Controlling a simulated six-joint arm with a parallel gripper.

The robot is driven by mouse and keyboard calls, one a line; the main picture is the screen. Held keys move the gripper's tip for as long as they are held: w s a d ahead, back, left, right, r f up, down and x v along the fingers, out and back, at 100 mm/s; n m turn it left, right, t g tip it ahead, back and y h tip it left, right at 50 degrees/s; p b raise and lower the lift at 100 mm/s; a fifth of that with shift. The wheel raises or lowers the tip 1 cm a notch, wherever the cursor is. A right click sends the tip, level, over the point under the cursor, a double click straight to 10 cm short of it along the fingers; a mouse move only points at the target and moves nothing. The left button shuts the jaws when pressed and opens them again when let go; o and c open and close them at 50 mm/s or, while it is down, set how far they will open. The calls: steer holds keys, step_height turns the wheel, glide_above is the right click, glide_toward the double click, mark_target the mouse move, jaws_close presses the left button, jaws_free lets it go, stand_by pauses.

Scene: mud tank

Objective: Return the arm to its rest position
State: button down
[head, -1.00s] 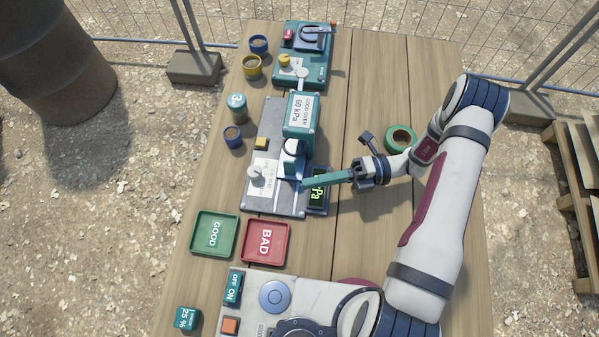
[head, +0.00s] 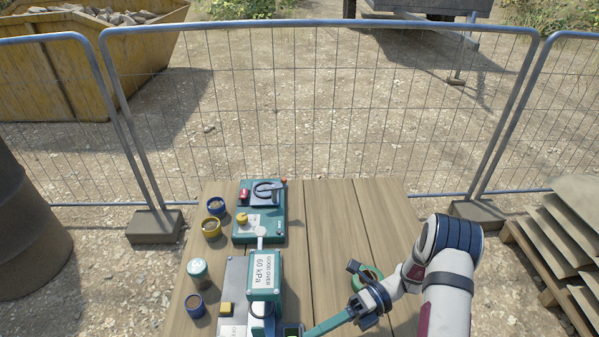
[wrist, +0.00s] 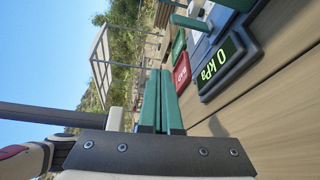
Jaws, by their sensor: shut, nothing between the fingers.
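My gripper (head: 309,332) has long teal fingers and points left, low over the bench near the front end of the test device. Its fingers are shut and empty. In the wrist view the two fingers (wrist: 159,74) lie side by side. My white arm comes in from the right edge of the bench. The test device (head: 264,272) has a teal head with a "GOOD OVER 60 kPa" label. Its display (wrist: 216,66) reads 0 kPa in the wrist view. I cannot tell whether the fingertips touch the device.
A roll of green tape (head: 367,279) lies behind my gripper. A teal machine (head: 259,212) stands at the back. The red tray (wrist: 182,71) shows in the wrist view. The wooden bench (head: 335,215) is clear at the back right.

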steer(key=s+r+n+h, duration=0.3)
steer(key=r+n+h, duration=0.2)
steer(key=r+n, duration=0.3)
steer(key=s+d+r+n+t+h, duration=0.1)
steer(key=s+r+n+t+h, duration=0.2)
steer(key=s+n, duration=0.3)
steer(key=s+d+r+n+t+h, duration=0.1)
steer(key=s+r+n+t+h, duration=0.2)
steer(key=n, duration=0.7)
steer(key=s+h, duration=0.2)
steer(key=s, duration=0.1)
steer(key=shift+r+t+h, duration=0.4)
